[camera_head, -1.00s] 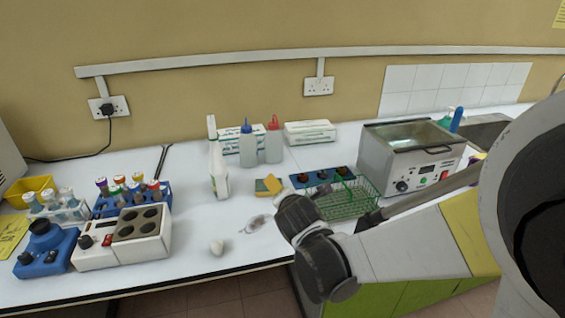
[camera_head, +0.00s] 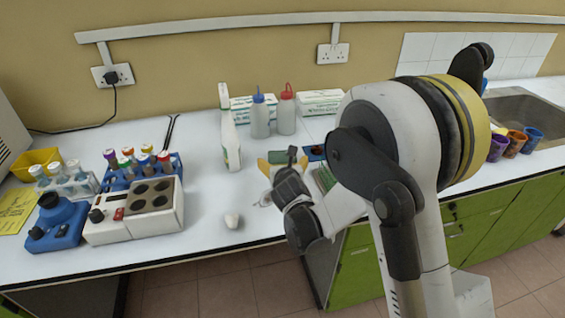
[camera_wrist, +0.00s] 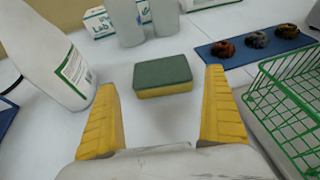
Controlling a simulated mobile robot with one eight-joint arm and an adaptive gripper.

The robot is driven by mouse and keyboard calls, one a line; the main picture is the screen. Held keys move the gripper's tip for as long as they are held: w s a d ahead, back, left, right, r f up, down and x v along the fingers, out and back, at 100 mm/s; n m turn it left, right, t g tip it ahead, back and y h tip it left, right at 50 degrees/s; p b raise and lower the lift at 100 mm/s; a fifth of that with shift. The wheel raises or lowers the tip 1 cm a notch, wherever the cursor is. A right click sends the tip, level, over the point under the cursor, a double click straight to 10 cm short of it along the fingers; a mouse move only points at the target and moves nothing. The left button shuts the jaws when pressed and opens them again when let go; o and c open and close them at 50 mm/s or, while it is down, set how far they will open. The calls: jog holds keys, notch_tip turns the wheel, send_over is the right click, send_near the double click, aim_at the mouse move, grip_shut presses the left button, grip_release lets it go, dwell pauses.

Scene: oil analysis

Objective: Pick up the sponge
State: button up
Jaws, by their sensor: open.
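The sponge (camera_wrist: 162,76) is a small yellow block with a green top, lying flat on the white bench. In the wrist view it sits ahead of my gripper (camera_wrist: 163,100), roughly midway between its two yellow fingers. The fingers are spread wide and nothing is between their pads. In the head view the sponge (camera_head: 278,157) is partly hidden by my gripper (camera_head: 268,170) and wrist, behind the small white objects on the bench.
A white spray bottle (camera_wrist: 45,52) stands close left of the sponge. A green wire basket (camera_wrist: 285,100) is close right, with a blue tray (camera_wrist: 250,48) holding several dark round items behind it. Squeeze bottles (camera_head: 260,118) and boxes (camera_head: 320,102) stand at the back.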

aim_at(283, 159)
jog(key=b+x, duration=0.1)
jog(key=x, duration=0.3)
jog(key=shift+w+f+b, duration=0.1)
jog(key=shift+f+b, duration=0.15)
jog(key=shift+b, duration=0.1)
jog(key=shift+d+r, duration=0.1)
jog(key=c, duration=0.6)
